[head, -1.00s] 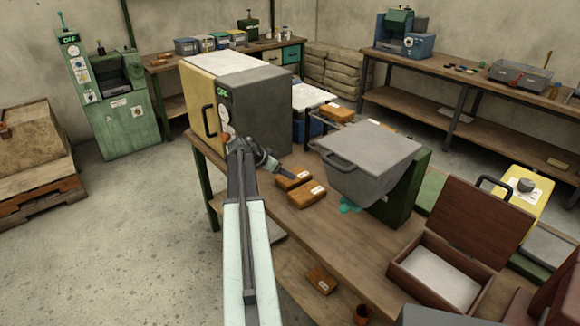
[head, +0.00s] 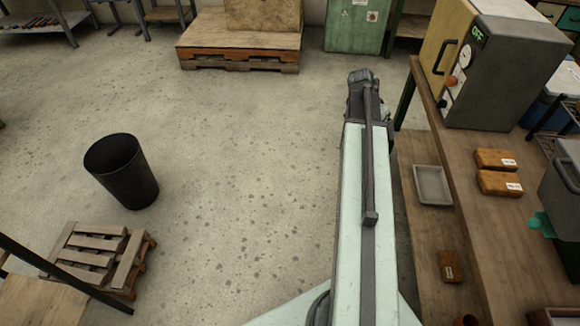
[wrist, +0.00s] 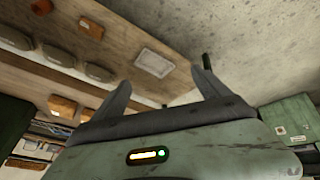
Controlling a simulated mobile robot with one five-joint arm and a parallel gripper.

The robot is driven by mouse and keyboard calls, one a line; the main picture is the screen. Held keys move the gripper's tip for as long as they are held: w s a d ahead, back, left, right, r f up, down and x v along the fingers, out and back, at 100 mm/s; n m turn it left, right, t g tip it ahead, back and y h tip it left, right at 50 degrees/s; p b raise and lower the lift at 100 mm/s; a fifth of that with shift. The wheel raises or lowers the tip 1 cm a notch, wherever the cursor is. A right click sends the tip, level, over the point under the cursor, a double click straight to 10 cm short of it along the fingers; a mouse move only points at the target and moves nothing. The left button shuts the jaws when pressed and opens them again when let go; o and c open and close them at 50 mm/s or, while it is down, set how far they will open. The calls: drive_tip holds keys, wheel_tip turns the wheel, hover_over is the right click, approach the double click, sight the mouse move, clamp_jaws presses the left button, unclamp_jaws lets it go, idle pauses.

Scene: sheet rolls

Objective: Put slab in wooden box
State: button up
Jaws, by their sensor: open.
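Two orange-brown slabs with white labels, one (head: 495,159) behind the other (head: 499,183), lie on the wooden bench at the right of the head view. A third slab (head: 450,267) lies on the shelf below. In the wrist view, labelled orange-brown slabs show at the upper left (wrist: 91,27) and lower left (wrist: 62,106). Only a reddish-brown corner (head: 556,317), possibly the wooden box, shows at the head view's bottom right edge. My gripper (wrist: 160,79) has its fingers spread with nothing between them. In the head view its fingertips are hidden beyond the arm's end, left of the bench.
A grey tray (head: 433,185) lies on the lower shelf. A grey oven-like machine (head: 510,75) marked OFF stands on the bench. A black bin (head: 121,170) and a wooden pallet (head: 100,255) stand at the left. The floor between is clear.

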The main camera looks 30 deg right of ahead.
drive_tip(key=w+a+n+y, duration=0.1)
drive_tip(key=w+a+n, duration=0.1)
drive_tip(key=a, duration=0.8)
drive_tip(key=w+a+f+n+t+y, duration=0.1)
drive_tip(key=a+n, duration=0.3)
drive_tip(key=a, duration=0.6)
drive_tip(key=w+a+f+n+y, duration=0.1)
drive_tip(key=w+a+n, duration=0.2)
drive_tip(key=a, duration=0.7)
drive_tip(key=shift+w+a, duration=0.3)
drive_tip(key=shift+o, duration=0.2)
drive_tip(key=s+a+n+y, duration=0.2)
drive_tip(key=a+n, duration=0.4)
drive_tip(key=a, duration=1.1)
drive_tip(key=shift+s+f, duration=0.25)
drive_tip(key=shift+s, duration=0.1)
